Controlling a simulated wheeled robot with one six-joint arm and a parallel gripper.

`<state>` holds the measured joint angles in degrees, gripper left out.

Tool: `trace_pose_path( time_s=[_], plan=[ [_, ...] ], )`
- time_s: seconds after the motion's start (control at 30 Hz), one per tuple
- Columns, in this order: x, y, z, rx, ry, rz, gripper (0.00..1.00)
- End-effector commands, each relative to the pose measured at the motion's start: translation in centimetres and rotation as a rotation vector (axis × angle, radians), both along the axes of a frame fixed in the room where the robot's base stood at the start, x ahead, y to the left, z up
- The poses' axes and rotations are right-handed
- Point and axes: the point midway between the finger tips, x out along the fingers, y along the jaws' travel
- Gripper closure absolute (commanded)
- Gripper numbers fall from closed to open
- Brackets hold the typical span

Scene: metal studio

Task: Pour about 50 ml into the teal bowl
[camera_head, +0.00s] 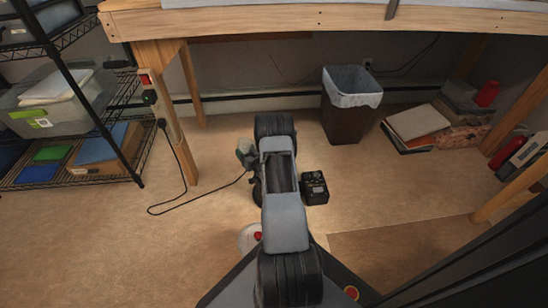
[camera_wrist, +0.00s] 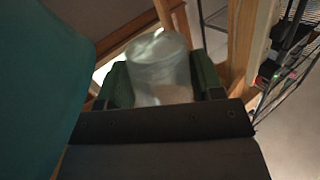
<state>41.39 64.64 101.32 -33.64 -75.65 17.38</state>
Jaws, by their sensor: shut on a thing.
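In the wrist view my gripper (camera_wrist: 162,84) is shut on a clear, translucent cup (camera_wrist: 158,58), with one green finger on each side of it. How much the cup holds is too blurred to tell. A large, smooth teal surface (camera_wrist: 40,80) fills the left of the wrist view, very close and cut off by the frame. It matches the teal bowl in colour, but its rim and inside do not show. In the head view my arm hides most of the gripper, with a small greenish part at its left. No teal bowl shows there.
A wooden bench edge (camera_head: 320,20) runs across the top of the head view. Wire shelves (camera_head: 125,90) with bins stand left, beside a wooden leg (camera_head: 176,130). A lined waste bin (camera_head: 345,115) and books (camera_head: 415,125) stand right. A cable (camera_head: 190,208) crosses the floor left.

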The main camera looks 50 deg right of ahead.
Motion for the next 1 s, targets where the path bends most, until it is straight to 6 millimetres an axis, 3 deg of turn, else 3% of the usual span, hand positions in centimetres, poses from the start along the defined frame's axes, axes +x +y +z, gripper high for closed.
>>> trace_pose_path(
  time_s=[0.33, 1.0],
  plan=[
    [0.80, 0.83, -0.62, -0.131, 0.127, -0.001, 0.65],
    [0.86, 0.87, -0.70, -0.144, 0.138, -0.001, 0.65]
  ],
)
